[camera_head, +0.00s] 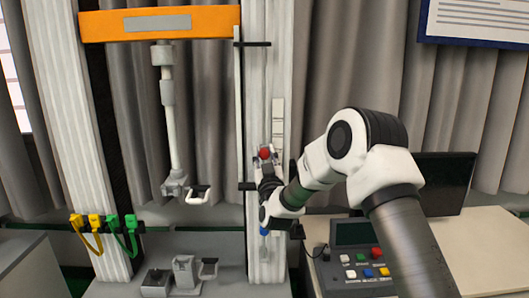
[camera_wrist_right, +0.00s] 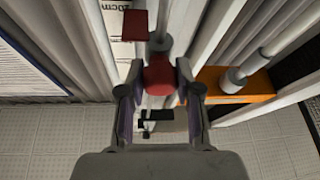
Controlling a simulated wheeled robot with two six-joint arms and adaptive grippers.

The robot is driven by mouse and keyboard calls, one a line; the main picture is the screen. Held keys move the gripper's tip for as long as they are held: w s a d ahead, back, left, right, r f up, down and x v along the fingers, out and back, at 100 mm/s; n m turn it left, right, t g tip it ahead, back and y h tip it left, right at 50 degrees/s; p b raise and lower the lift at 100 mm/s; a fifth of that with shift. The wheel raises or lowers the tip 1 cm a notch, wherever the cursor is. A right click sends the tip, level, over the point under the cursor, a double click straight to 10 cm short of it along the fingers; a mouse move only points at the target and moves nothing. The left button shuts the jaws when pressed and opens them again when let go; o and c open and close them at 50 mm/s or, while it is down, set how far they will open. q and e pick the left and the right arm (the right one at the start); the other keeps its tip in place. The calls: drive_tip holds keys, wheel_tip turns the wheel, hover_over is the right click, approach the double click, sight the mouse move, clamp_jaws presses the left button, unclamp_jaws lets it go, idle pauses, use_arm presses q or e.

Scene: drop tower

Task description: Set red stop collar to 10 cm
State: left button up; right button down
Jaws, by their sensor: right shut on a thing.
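The red stop collar (camera_head: 265,153) is on the right upright of the drop tower, in the middle of the head view. My right gripper (camera_head: 266,161) is at it. In the right wrist view, my right gripper (camera_wrist_right: 156,90) is shut on a red part of the collar (camera_wrist_right: 159,75), with one finger on each side. A flat red piece (camera_wrist_right: 135,25) shows beyond it, beside a white scale (camera_wrist_right: 115,18) with a "20cm" mark. The fingers hide part of the collar in the head view. My left gripper is not in view.
An orange crossbeam (camera_head: 158,23) spans the tower's top, with a grey rod (camera_head: 171,130) hanging below. Yellow (camera_head: 86,222) and green (camera_head: 121,224) straps hang at the left. A control box (camera_head: 355,262) with coloured buttons and a dark monitor (camera_head: 446,184) stand at the right.

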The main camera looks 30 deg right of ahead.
drive_tip(key=shift+f, duration=0.25)
drive_tip(key=c, duration=0.8)
unclamp_jaws()
drive_tip(key=v, duration=1.2)
drive_tip(key=shift+a, duration=0.1)
